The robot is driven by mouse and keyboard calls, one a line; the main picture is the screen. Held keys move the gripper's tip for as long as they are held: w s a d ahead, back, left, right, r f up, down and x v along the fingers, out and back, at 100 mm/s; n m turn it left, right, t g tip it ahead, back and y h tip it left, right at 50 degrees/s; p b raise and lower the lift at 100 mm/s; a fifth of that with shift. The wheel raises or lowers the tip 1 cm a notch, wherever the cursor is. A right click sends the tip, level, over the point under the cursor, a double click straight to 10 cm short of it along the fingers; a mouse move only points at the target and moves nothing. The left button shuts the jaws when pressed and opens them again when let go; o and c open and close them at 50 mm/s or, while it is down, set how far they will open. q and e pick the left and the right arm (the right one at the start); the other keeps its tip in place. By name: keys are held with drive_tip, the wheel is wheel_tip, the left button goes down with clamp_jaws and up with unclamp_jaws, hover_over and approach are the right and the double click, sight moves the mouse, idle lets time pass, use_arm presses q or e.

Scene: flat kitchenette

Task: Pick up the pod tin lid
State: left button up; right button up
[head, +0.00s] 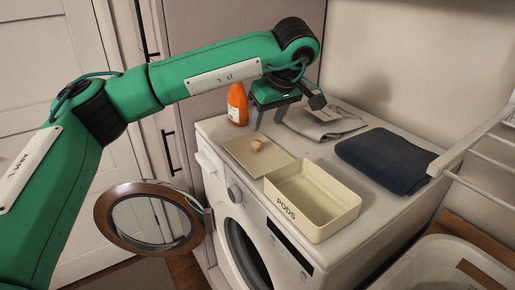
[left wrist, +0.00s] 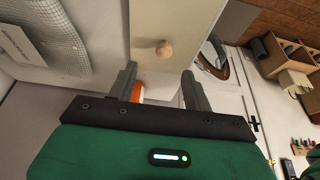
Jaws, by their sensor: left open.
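The pod tin lid (head: 243,154) is a flat cream rectangle with a small round wooden knob (head: 256,146). It lies on top of the washing machine, beside the open cream tin marked PODS (head: 333,213). My left gripper (head: 268,123) is open and empty, above and behind the lid, apart from it. In the left wrist view the lid (left wrist: 150,22) is at the top, with its knob (left wrist: 164,48) just beyond and between the open fingertips (left wrist: 159,70). My right gripper is not in view.
An orange bottle (head: 238,105) stands at the left rear of the washing machine (head: 250,215). A folded grey cloth (head: 325,122) and a folded navy cloth (head: 385,160) lie behind the tin. A white rack (head: 485,160) is at the right. The round washer door (head: 150,220) hangs open.

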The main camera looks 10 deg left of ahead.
sight(257, 141)
use_arm(q)
drive_tip(key=x, duration=0.2)
drive_tip(key=shift+w+a+f, duration=0.1)
drive_tip(key=shift+a+f, duration=0.1)
drive_tip(key=shift+a+f+p, duration=0.1)
drive_tip(key=shift+f+p, duration=0.1)
drive_tip(key=shift+p, duration=0.3)
drive_tip(key=p+x, duration=0.1)
drive_tip(key=x, duration=0.2)
drive_tip(key=shift+a+f+p, duration=0.3)
drive_tip(key=shift+p, duration=0.1)
drive_tip(key=shift+w+a+f, duration=0.15)
drive_tip(key=shift+a+f, duration=0.05)
drive_tip(key=shift+f, duration=0.3)
drive_tip(key=shift+d, duration=0.1)
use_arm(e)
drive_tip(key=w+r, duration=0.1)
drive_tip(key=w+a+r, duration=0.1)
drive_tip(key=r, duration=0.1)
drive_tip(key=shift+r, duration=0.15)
use_arm(q)
drive_tip(key=c, duration=1)
clamp_jaws()
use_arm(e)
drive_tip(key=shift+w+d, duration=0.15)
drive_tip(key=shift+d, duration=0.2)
use_arm(q)
drive_tip(key=shift+r, duration=0.1)
